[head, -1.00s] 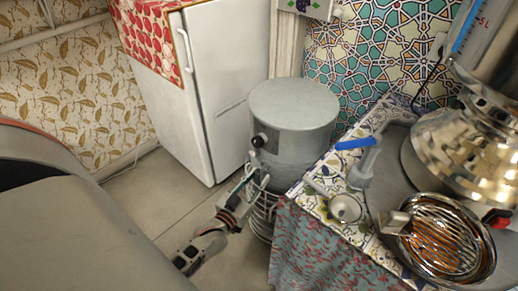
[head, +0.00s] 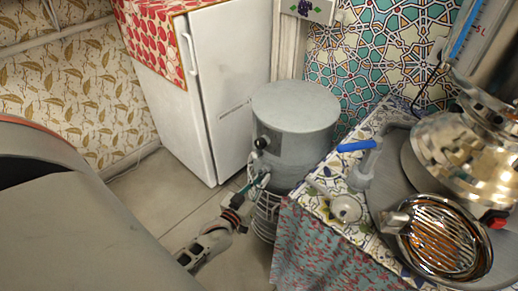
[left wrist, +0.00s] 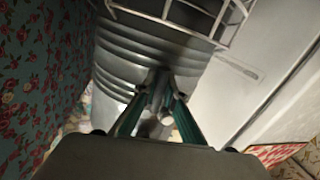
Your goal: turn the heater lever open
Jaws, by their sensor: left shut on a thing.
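The heater (head: 296,120) is a grey metal cylinder on a white wire stand, left of the tiled counter. A black round knob (head: 262,143) sits on its front left side. My left gripper (head: 262,180) is just below this knob, at the heater's lower front. In the left wrist view the heater's ribbed wall (left wrist: 145,55) fills the middle. There the green-edged fingers of the gripper (left wrist: 161,88) come together on a small dark part, apparently the heater lever. The lever is mostly hidden by the fingers, so its angle cannot be told. My right gripper is not in view.
A white fridge (head: 222,100) stands behind and left of the heater. The counter (head: 325,207) on the right holds a tap with a blue handle (head: 356,146), a shiny metal samovar (head: 465,150) and a round grated dish (head: 440,240). Floor (head: 150,195) is clear on the left.

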